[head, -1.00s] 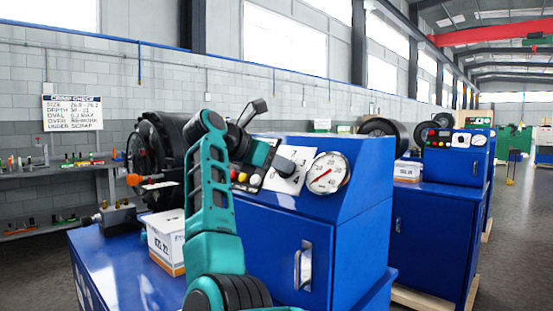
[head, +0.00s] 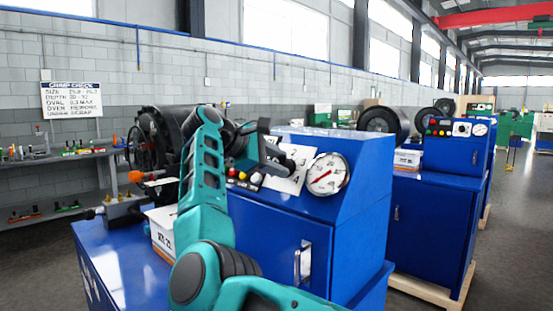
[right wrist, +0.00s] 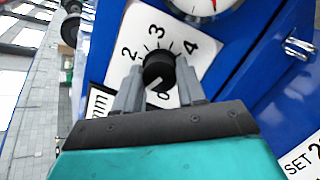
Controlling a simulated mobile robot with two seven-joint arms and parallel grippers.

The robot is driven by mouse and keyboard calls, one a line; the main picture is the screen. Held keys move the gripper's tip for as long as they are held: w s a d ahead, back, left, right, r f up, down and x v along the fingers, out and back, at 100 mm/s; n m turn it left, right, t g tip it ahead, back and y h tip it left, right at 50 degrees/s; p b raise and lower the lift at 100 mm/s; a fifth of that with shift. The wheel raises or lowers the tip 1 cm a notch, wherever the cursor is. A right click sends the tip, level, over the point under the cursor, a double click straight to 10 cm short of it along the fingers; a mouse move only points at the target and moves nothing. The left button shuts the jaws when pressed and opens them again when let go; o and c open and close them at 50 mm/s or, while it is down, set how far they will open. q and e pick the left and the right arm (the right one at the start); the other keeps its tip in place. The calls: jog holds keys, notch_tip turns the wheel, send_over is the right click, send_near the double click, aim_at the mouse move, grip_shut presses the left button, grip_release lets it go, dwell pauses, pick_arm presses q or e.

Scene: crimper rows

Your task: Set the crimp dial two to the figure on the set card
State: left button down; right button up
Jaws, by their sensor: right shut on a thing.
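The crimp dial's black knob (right wrist: 158,70) sits on a white plate (right wrist: 135,35), with the figures 2, 3 and 4 and a 0 showing. My right gripper (right wrist: 160,80) is shut on the knob, one grey finger on each side. A white mark on the knob shows between the fingers, on the side near the 0; its exact reading is hard to tell. In the head view the right gripper (head: 277,160) is at the plate (head: 296,176) on the blue machine. A white card (right wrist: 302,158) reads "SET 2", cut off by the picture edge. My left gripper is not in view.
A round gauge (head: 327,174) is right of the dial, and coloured buttons (head: 243,176) are left of it. A cabinet door handle (head: 303,264) is below. A white box (head: 160,232) stands on the blue bench. A second blue machine (head: 440,195) stands at right.

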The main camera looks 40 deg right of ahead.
jog(key=shift+m, duration=0.5)
jog(key=o, duration=1.1)
jog(key=shift+c, duration=0.2)
jog(key=p+v, duration=0.1)
jog(key=v, duration=1.2)
jog(key=shift+w, duration=0.2)
